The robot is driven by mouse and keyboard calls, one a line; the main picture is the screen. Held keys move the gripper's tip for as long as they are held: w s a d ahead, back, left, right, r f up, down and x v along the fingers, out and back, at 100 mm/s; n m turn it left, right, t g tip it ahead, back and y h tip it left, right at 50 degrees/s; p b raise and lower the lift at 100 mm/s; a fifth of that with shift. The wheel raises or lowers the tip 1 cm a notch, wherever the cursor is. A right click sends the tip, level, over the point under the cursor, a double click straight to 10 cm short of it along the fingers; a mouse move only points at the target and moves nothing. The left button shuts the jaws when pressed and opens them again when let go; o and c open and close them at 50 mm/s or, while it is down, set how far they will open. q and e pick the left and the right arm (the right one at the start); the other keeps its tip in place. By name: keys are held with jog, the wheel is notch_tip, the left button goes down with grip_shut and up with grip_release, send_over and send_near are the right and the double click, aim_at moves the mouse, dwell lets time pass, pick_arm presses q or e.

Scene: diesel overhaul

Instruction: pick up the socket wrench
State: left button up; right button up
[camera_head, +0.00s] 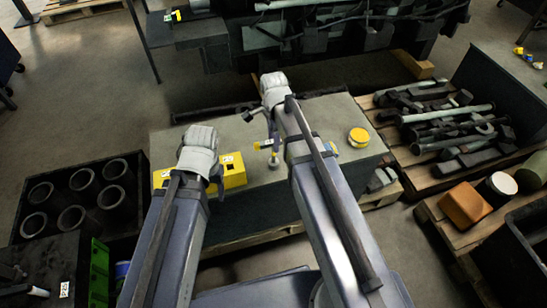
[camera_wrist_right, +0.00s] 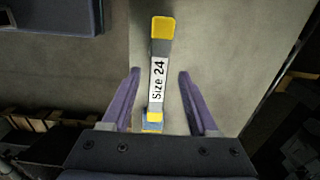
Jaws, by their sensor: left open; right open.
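The socket wrench (camera_wrist_right: 158,80) lies on the grey bench top in the right wrist view. It has a yellow end, a white label reading "Size 24" and yellow and blue at its near end. My right gripper (camera_wrist_right: 159,80) is open, with one finger on each side of the wrench and a gap on both sides. In the head view my right gripper (camera_head: 261,114) hangs over the bench, and my arm hides part of what lies below. My left gripper (camera_head: 214,180) is open and empty at the bench's left side, beside a yellow block (camera_head: 234,170).
The bench (camera_head: 242,215) also carries a round yellow tin (camera_head: 359,137) at right. A crate of dark cylinders (camera_head: 118,233) stands at left. A pallet (camera_head: 386,134) of metal rods and parts lies at right. The engine (camera_head: 300,35) stands behind.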

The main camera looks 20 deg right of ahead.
jog(key=b, duration=0.5)
send_over(273, 162)
jog(key=f, duration=0.5)
jog(key=shift+w+d, duration=0.15)
jog(key=shift+w, duration=0.15)
jog(key=shift+p, duration=0.3)
jog(key=shift+r, duration=0.1)
grip_shut()
